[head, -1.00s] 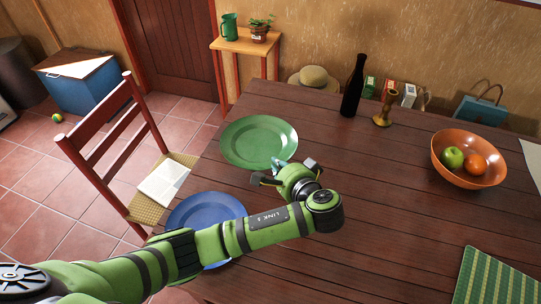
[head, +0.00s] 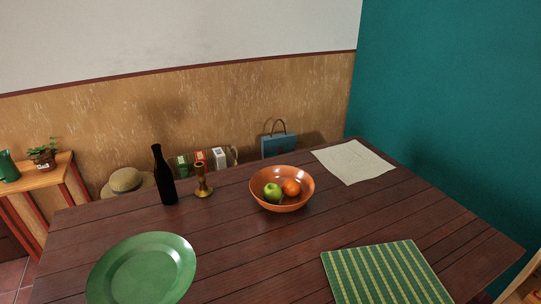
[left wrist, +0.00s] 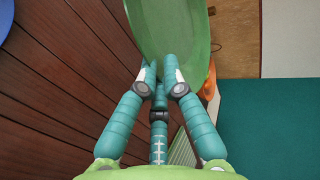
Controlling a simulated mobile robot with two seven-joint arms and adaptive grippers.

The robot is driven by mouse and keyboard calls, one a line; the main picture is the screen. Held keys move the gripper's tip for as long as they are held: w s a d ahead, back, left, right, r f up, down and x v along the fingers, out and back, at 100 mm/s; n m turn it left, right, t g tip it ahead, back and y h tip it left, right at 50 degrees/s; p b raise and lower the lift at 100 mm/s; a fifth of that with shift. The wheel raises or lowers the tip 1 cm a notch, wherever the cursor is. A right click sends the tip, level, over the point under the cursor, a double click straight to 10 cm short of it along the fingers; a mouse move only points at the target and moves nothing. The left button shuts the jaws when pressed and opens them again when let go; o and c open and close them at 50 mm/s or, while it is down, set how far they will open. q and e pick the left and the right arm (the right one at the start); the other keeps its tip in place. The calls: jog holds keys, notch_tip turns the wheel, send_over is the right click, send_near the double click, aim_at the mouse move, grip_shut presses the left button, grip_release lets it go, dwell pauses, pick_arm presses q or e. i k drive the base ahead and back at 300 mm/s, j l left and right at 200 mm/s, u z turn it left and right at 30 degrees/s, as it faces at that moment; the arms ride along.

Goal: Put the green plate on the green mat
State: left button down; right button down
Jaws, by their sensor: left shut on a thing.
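The green plate (head: 142,268) shows at the lower left of the head view, its lower edge cut off by the frame. In the left wrist view the plate (left wrist: 165,25) stretches away from the fingers at the top. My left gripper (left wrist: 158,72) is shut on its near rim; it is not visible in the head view. The plate seems to be above the table, but the height is hard to tell. The green striped mat (head: 385,272) lies flat and bare at the right front of the table. My right gripper is in neither view.
An orange bowl (head: 282,203) with a green and an orange fruit stands mid-table. A dark bottle (head: 164,176) and a brass candlestick (head: 202,181) stand at the back edge. A pale cloth (head: 352,161) lies at the back right. The table between plate and mat is clear.

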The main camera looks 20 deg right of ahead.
aim_at(384, 276)
jog(key=k+z, duration=0.1)
jog(key=z, duration=0.35)
jog(key=k+z, duration=0.1)
jog(key=z, duration=0.85)
jog(key=k+l+z, duration=0.1)
jog(key=z, duration=0.35)
jog(key=k+l+z, duration=0.1)
jog(key=z, duration=0.35)
